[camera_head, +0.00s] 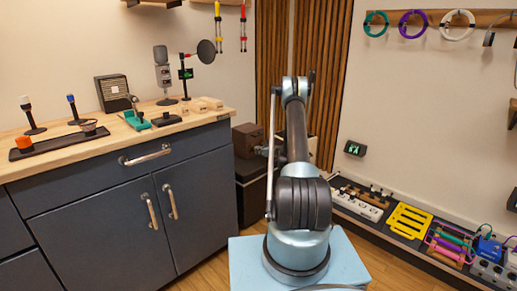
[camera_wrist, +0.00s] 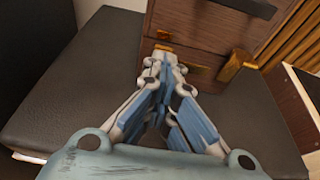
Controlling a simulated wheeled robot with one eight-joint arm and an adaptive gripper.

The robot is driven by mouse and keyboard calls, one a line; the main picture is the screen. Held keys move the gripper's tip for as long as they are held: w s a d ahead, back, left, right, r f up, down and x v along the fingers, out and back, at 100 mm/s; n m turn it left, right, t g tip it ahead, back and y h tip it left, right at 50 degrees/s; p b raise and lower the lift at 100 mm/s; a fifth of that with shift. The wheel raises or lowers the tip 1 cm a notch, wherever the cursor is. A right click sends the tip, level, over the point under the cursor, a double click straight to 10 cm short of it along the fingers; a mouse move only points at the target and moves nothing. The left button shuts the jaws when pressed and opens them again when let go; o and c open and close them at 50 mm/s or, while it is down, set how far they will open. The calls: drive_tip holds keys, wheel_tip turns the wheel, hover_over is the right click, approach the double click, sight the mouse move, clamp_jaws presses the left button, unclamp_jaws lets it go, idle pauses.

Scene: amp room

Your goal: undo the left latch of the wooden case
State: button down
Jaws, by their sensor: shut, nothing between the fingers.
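The wooden case (camera_wrist: 205,30) stands at the top of the wrist view, its brown front face toward me. A dark handle (camera_wrist: 250,8) is at its upper edge. The left latch (camera_wrist: 163,36) is a small brass piece low on the left of the front, partly hidden by my fingertips. The right latch (camera_wrist: 235,65) is another brass piece to its right. My gripper (camera_wrist: 165,62) is shut and empty, its tips just in front of the left latch; I cannot tell whether they touch it. In the head view the case (camera_head: 246,139) shows beyond my arm.
The case rests on a black padded top (camera_wrist: 60,80), which has free room to the left of my gripper. In the head view, a grey cabinet (camera_head: 110,195) stands to the left and a floor rack (camera_head: 400,225) of gear to the right.

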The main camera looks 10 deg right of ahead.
drive_tip(key=shift+a+f, duration=0.25)
drive_tip(key=shift+f, duration=0.3)
drive_tip(key=shift+d+f, duration=0.1)
drive_tip(key=shift+s+d+f, duration=0.2)
drive_tip(key=shift+f, duration=0.05)
drive_tip(key=shift+s+d, duration=0.1)
drive_tip(key=shift+d+f, duration=0.1)
drive_tip(key=shift+f, duration=0.05)
drive_tip(key=shift+s+d+f, duration=0.1)
drive_tip(key=shift+d+f, duration=0.1)
drive_tip(key=shift+f, duration=0.15)
drive_tip(key=shift+s+d+r, duration=0.1)
drive_tip(key=shift+s+d, duration=0.1)
drive_tip(key=shift+s+d+r, duration=0.35)
drive_tip(key=shift+s+r, duration=0.2)
drive_tip(key=shift+s+d+r, duration=0.3)
drive_tip(key=shift+s+r, duration=0.25)
drive_tip(key=shift+v, duration=1.85)
